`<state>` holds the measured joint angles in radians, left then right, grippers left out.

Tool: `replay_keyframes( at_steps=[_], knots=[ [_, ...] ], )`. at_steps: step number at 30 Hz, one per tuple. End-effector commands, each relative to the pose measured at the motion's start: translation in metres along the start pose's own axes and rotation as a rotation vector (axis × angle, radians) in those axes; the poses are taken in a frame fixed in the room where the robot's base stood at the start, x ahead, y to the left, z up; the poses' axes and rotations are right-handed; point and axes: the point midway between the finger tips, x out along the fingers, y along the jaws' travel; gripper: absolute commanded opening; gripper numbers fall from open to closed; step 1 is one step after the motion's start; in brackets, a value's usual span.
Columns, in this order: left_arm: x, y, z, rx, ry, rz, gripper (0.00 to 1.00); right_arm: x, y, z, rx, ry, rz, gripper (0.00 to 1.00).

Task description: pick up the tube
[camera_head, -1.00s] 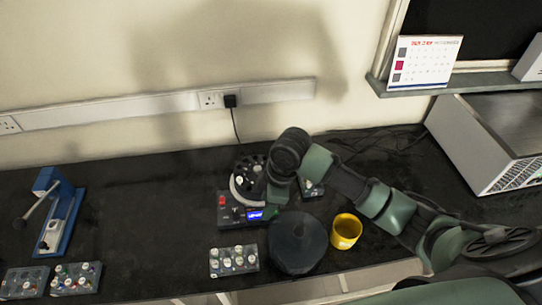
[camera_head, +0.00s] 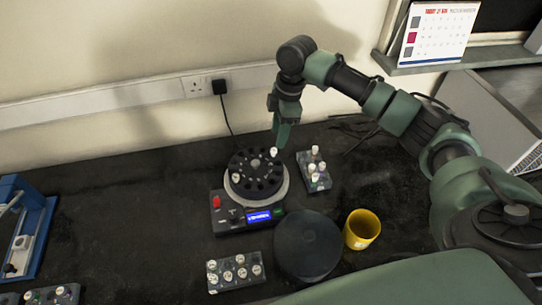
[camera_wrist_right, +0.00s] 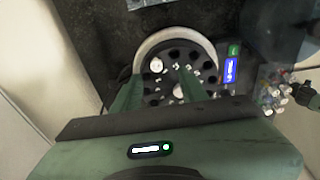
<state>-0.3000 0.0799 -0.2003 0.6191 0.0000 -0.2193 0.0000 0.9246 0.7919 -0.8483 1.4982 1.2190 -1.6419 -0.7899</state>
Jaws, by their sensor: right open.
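A black round rotor (camera_head: 257,184) sits in a centrifuge (camera_head: 228,222) with a red button and a blue display. White-capped tubes stand in it: one at the rear right (camera_head: 273,152) and one at the left (camera_head: 237,177). In the wrist view two white caps show, one (camera_wrist_right: 156,65) and another (camera_wrist_right: 179,91), over the rotor's dark holes (camera_wrist_right: 197,57). My right gripper (camera_head: 282,142) is open, pointing down at the rear right of the rotor, close to the rear tube. Its fingers (camera_wrist_right: 160,77) also show in the wrist view. I cannot tell whether they touch a tube. My left gripper is out of view.
A rack of white-capped tubes (camera_head: 314,178) stands right of the centrifuge, another (camera_head: 236,283) in front. A dark round lid-like object (camera_head: 307,245) and a yellow cup (camera_head: 362,230) stand at the front right. A blue device (camera_head: 30,230) is at the left. The counter between is clear.

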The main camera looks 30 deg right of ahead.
Motion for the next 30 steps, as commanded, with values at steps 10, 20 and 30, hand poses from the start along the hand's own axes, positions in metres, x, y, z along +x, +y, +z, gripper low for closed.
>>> replay_keyframes(
  at_steps=[10, 20, 30],
  knots=[
    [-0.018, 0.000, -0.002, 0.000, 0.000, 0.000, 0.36, 0.040, 0.004, -0.001, 0.002, -0.001, -0.004, 0.43],
    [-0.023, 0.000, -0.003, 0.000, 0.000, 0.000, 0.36, 0.071, 0.006, 0.000, 0.000, 0.000, 0.000, 0.43],
    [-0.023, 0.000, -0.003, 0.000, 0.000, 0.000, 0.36, 0.071, 0.006, 0.000, 0.000, 0.000, 0.000, 0.00]
  ],
)
